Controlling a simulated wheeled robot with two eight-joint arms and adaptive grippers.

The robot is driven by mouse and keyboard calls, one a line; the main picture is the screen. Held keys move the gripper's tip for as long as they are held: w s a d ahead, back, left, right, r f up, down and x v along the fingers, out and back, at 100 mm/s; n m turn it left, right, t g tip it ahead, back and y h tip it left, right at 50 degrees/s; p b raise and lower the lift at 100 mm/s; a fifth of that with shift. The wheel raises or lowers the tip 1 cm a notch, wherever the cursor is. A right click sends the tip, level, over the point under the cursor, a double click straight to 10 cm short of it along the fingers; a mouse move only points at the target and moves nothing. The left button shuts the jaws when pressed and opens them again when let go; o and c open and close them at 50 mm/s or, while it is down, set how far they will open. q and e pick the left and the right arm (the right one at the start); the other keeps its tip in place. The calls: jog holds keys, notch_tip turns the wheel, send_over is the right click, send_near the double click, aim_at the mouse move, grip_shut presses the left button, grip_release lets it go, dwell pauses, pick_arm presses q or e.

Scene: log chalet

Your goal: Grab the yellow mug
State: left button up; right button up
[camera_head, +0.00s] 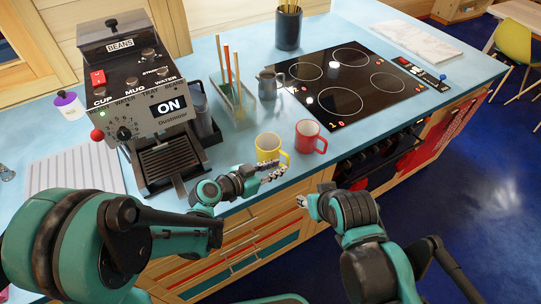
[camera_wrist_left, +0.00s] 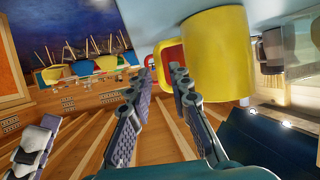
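The yellow mug (camera_head: 268,147) stands upright near the front edge of the blue counter, with its handle to the right. My left gripper (camera_head: 274,172) is just in front of it, by the handle side. In the left wrist view the mug (camera_wrist_left: 222,55) is large at upper right. There the left gripper's fingers (camera_wrist_left: 161,72) are apart with nothing clearly between them, and one fingertip overlaps the handle in the picture; contact cannot be told. My right gripper (camera_head: 306,203) is in front of the counter, away from the mug; its opening is unclear.
A red mug (camera_head: 309,138) stands just right of the yellow mug. A coffee machine (camera_head: 150,100) is at left. A grey pitcher (camera_head: 268,84), a utensil tray (camera_head: 236,103) and a black cooktop (camera_head: 345,82) lie behind. The counter's front edge is close to both grippers.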

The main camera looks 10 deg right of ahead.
aim_at(288, 163)
pick_arm(q)
jog(key=b+x, duration=0.2)
jog(key=x, duration=0.4)
jog(key=shift+s, duration=0.1)
grip_shut()
jog(key=shift+r, duration=0.2)
